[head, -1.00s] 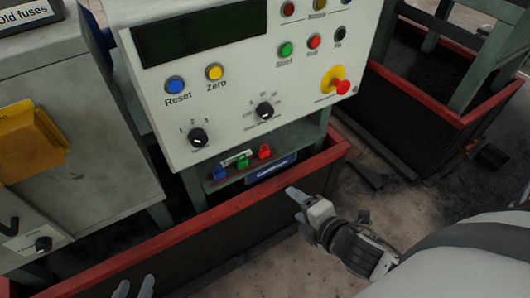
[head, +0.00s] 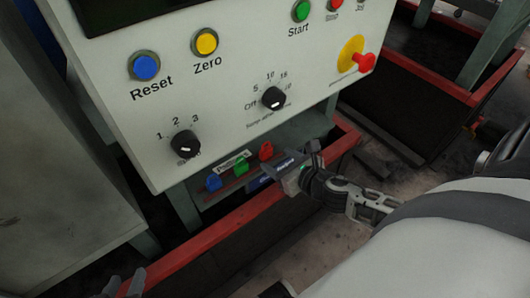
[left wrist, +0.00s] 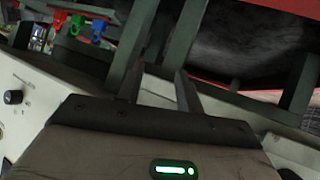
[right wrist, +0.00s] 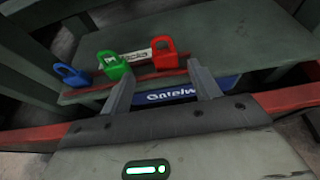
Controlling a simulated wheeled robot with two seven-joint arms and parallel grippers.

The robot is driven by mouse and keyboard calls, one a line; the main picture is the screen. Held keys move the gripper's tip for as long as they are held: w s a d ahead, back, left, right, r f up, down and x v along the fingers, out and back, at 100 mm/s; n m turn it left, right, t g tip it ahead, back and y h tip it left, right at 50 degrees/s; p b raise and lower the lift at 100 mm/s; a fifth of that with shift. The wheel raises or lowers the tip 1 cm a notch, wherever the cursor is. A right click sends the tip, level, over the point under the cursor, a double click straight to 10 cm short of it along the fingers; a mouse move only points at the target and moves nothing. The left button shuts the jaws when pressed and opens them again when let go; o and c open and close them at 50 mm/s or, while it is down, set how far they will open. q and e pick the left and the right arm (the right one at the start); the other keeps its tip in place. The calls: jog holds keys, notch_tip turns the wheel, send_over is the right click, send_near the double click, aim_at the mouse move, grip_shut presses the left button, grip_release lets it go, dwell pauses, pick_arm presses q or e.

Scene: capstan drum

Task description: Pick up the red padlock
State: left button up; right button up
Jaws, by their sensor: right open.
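The red padlock (head: 266,151) stands at the right end of a row on a shelf below the control panel, beside a green padlock (head: 241,167) and a blue padlock (head: 214,182). My right gripper (head: 297,168) is just right of the red padlock. In the right wrist view, the red padlock (right wrist: 166,56) shows beyond and between the open, empty fingers (right wrist: 160,72); I see no contact. My left gripper (head: 124,284) is low at the left, away from the padlocks. Its fingers (left wrist: 160,78) are apart and empty in the left wrist view, where the red padlock (left wrist: 59,17) is far off.
The control panel (head: 225,110) with buttons and knobs overhangs the shelf (right wrist: 225,50). A white label (right wrist: 138,57) stands behind the padlocks, and a blue sign (right wrist: 170,95) is on the shelf's front. A red-rimmed bin edge (head: 215,236) runs in front.

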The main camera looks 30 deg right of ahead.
aim_at(266, 150)
jog(key=x, duration=0.4)
jog(key=shift+b, duration=0.3)
jog(key=x, duration=0.3)
jog(key=b+x, duration=0.1)
jog(key=shift+w+d, duration=0.25)
jog(key=shift+d, duration=0.05)
jog(key=shift+w+f, duration=0.1)
jog(key=shift+w, duration=0.2)
pick_arm(q)
jog(key=f, duration=0.1)
jog(key=d+f, duration=0.1)
jog(key=f, duration=0.1)
jog(key=shift+w+f+g, duration=0.2)
jog(key=shift+f+g, duration=0.05)
jog(key=shift+g, duration=0.05)
pick_arm(e)
jog(key=shift+c, duration=0.3)
jog(key=c, duration=1.1)
pick_arm(q)
jog(key=shift+w+r, duration=0.1)
jog(key=shift+r, duration=0.05)
pick_arm(e)
jog(key=shift+o, duration=0.2)
pick_arm(q)
jog(key=shift+a, duration=0.1)
